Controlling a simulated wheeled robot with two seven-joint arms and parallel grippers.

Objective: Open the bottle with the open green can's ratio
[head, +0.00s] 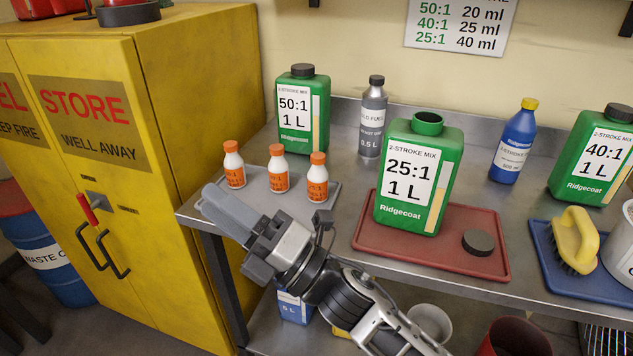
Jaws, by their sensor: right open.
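The open green can (416,180) reads 25:1, 1 L and stands on a red tray (375,240) with its mouth uncovered. A dark cap (478,242) lies on that tray. Capped green cans reading 50:1 (302,110) and 40:1 (596,160) stand to either side. Three small white bottles with orange caps and orange labels, the left (234,165), middle (278,170) and right (317,178), stand upright on a grey tray (262,196). Their label print is too small to read. My right gripper (222,212) is open and empty, in front of the left bottle. My left gripper is out of view.
A wall chart (461,25) pairs 50:1 with 20 ml, 40:1 with 25 ml, 25:1 with 40 ml. A grey fuel bottle (372,118) and blue bottle (513,142) stand behind. A yellow brush (575,238) lies on a blue tray. A yellow cabinet (165,190) stands close left.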

